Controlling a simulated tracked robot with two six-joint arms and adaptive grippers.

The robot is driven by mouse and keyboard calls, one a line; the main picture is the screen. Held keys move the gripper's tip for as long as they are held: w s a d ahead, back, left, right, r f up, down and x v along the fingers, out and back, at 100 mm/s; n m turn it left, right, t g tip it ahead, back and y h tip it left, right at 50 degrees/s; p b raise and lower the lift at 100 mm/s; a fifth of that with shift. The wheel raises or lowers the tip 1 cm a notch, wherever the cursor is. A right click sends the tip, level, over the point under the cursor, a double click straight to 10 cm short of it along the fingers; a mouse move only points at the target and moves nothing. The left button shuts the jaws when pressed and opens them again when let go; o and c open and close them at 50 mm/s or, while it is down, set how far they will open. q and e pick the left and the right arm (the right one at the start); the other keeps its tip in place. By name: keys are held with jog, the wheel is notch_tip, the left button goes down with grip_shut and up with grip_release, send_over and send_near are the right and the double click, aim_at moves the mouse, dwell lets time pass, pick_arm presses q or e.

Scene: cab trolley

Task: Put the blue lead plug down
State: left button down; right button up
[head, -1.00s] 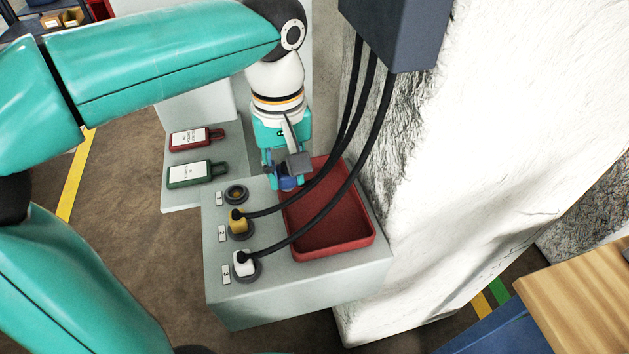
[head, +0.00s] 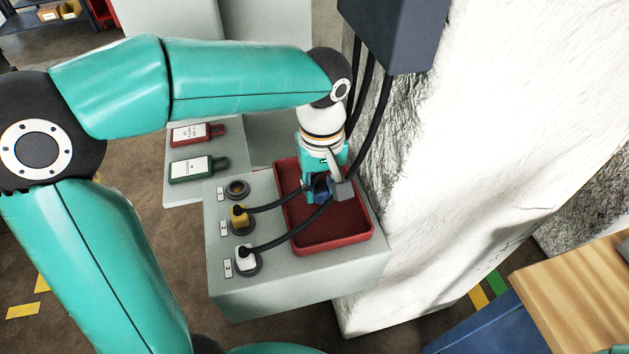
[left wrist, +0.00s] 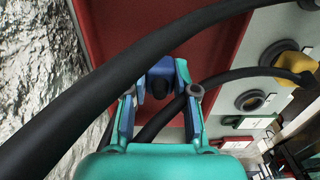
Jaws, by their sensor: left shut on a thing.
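The blue lead plug (head: 322,190) is held in my left gripper (head: 320,194), over the red tray (head: 346,243) on the grey bench. In the left wrist view the blue plug (left wrist: 160,80) sits between the two fingers of the left gripper (left wrist: 160,100), with the tray's red floor (left wrist: 135,30) behind it. Whether the plug touches the tray floor cannot be told. My right gripper is not in view.
The yellow plug (head: 239,216) and white plug (head: 245,257) sit in sockets left of the tray, their cables crossing it. The top socket (head: 237,188) is empty. Red (head: 192,133) and green (head: 194,169) tags lie behind. A rough white wall (head: 450,170) rises at right.

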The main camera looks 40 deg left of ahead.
aim_at(319, 188)
pick_arm(q)
jog(key=shift+f, duration=0.2)
jog(key=c, duration=0.9)
grip_release()
jog(key=shift+r, duration=0.1)
jog(key=shift+r, duration=0.15)
notch_tip(319, 188, up, 12)
jog(key=p, duration=0.1)
jog(key=shift+s, duration=0.15)
